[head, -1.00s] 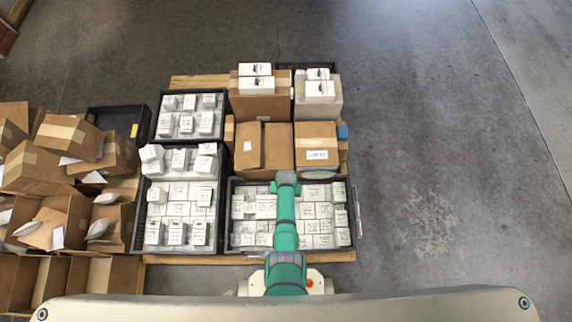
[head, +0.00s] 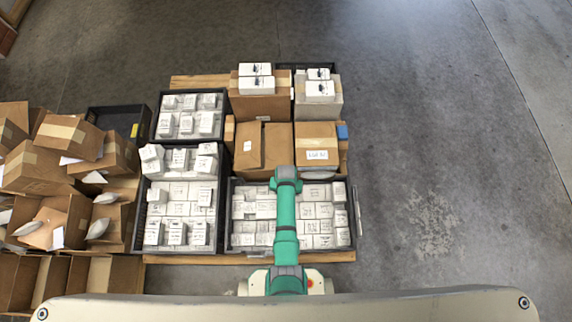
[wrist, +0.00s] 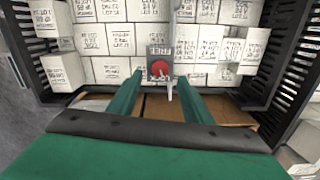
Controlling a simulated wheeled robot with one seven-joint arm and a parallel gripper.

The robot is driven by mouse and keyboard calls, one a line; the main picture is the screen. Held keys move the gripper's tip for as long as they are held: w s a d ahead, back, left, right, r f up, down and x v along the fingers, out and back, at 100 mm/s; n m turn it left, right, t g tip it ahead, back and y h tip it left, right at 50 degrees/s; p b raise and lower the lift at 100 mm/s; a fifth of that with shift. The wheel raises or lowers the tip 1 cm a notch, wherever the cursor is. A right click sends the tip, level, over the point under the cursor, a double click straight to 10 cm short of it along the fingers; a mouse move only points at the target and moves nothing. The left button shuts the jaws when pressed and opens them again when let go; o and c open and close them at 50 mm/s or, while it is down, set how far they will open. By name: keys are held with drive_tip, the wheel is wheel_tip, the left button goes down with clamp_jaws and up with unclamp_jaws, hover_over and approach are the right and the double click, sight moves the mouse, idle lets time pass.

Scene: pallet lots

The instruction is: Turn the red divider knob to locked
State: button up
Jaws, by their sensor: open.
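In the wrist view, the red divider knob (wrist: 160,69) sits on a small dark plate (wrist: 160,52) at the near wall of a black crate. The plate has small lettering above the knob and a label at its lower part, too small to read surely. My gripper (wrist: 160,79) is open, with one green finger on each side of the knob. I cannot tell whether the fingers touch it. In the head view my arm hides the knob and gripper.
The black crate (head: 232,246) is full of white boxes (head: 308,226). Its slatted side wall (wrist: 291,62) stands at the right in the wrist view. Cardboard boxes (head: 318,140) stand behind it. Another crate (head: 138,222) is to the left. Open floor (head: 440,160) lies to the right.

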drive_tip(key=shift+r, duration=2.6)
